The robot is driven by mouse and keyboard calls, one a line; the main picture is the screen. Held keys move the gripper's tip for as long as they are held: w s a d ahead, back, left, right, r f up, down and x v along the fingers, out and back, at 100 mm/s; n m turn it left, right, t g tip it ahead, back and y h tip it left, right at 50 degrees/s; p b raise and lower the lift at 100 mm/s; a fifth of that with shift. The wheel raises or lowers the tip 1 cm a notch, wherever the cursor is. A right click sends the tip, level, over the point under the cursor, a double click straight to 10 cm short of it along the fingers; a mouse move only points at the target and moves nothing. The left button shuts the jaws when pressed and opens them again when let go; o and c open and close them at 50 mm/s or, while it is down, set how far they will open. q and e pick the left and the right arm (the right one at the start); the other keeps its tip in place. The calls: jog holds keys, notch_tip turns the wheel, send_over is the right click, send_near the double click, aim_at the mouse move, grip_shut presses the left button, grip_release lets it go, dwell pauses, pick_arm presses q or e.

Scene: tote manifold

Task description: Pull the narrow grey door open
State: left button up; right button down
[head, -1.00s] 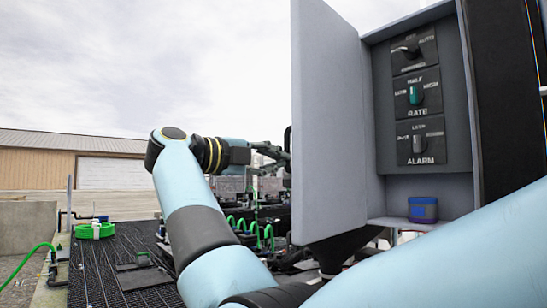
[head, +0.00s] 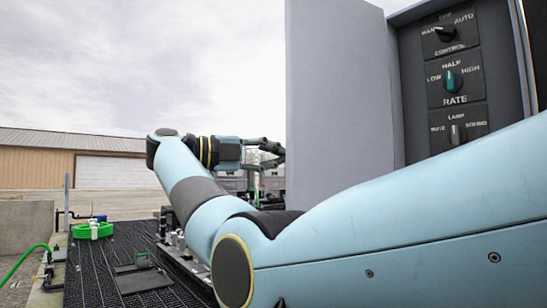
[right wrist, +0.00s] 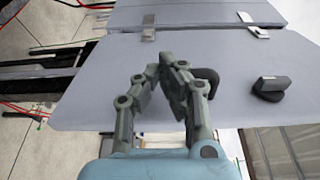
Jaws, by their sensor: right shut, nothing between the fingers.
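The narrow grey door (head: 335,95) stands open at the left side of the cabinet in the head view. In the right wrist view its grey face (right wrist: 80,95) fills the middle, with hinges joining it to a panel above. A dark curved handle (right wrist: 209,76) shows on it, partly hidden behind a finger. A dark latch knob (right wrist: 270,88) sits to its right. My right gripper (head: 281,153) is left of the door's free edge. In the right wrist view its fingers (right wrist: 163,72) are shut and empty, overlapping the door face beside the handle; contact is unclear. My left gripper is out of view.
The open cabinet (head: 402,75) shows CONTROL, RATE and lamp knobs (head: 453,80). My right arm crosses in front of its lower part. A black grated deck (head: 105,262) with a green ring (head: 93,230) and fittings lies at left.

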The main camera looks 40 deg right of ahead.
jog(key=v, duration=0.7)
jog(key=shift+a, duration=0.25)
